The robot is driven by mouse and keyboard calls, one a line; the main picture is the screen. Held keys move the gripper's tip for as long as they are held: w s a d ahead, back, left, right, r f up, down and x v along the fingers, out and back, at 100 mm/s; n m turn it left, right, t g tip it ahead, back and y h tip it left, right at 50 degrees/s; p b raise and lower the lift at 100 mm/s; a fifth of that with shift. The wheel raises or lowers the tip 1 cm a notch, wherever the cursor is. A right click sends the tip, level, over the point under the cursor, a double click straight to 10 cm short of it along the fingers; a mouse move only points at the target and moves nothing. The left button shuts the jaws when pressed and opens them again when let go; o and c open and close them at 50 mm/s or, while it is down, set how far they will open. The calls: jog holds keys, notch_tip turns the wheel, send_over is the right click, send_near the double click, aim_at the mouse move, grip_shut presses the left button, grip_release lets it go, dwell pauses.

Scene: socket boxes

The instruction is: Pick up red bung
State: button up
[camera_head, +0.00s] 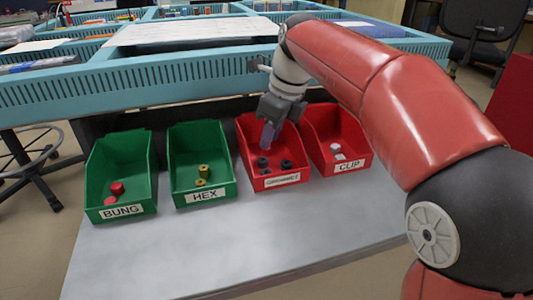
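Two red bungs lie in the green bin labelled BUNG (121,213) at the left. One red bung (117,188) is a little behind the other red bung (110,201), which sits close to the front wall. My gripper (268,142) is over the red bin with the black pieces, well to the right of the bungs. It points down into that bin. Its fingers are small and partly merged in the view, so I cannot tell whether they are open or shut, or whether they hold anything.
A green HEX bin (205,195) holds yellow pieces. A red bin (274,181) holds black pieces, and a red CLIP bin (349,166) holds pale pieces. The bins stand on a grey table (230,250) with clear room in front. A blue slotted rack (170,75) rises behind.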

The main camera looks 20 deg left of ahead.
jog(key=x, duration=0.2)
jog(key=shift+f, duration=0.35)
jog(key=shift+c, duration=0.5)
grip_shut()
jog(key=shift+r, duration=0.1)
